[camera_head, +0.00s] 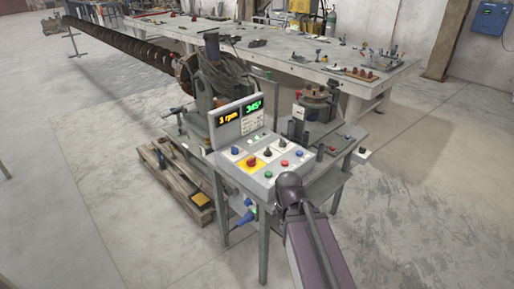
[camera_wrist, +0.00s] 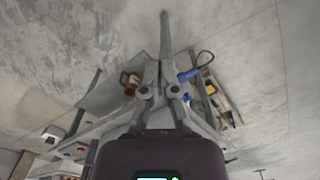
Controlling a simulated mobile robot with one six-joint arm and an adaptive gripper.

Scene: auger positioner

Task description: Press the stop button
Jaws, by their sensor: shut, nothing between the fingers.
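The control panel (camera_head: 247,172) is a light grey sloped box on a metal stand. A red button on a yellow square (camera_head: 251,162) sits at its left front. A smaller red button (camera_head: 284,163) is to the right, near a green button (camera_head: 268,174) and a blue button (camera_head: 299,153). Labels are too small to read, so I cannot tell which red button is stop. My arm's end shows at the panel's front right corner; the fingers are hidden there. In the wrist view, my gripper (camera_wrist: 161,72) is shut and empty, with the stand and floor beyond it.
Two displays (camera_head: 228,117) stand behind the buttons, reading 1 rpm and about 345. A long auger (camera_head: 125,45) extends to the back left. A wooden pallet (camera_head: 172,180) lies left of the stand. A large workbench (camera_head: 300,52) is behind. Floor at the right is clear.

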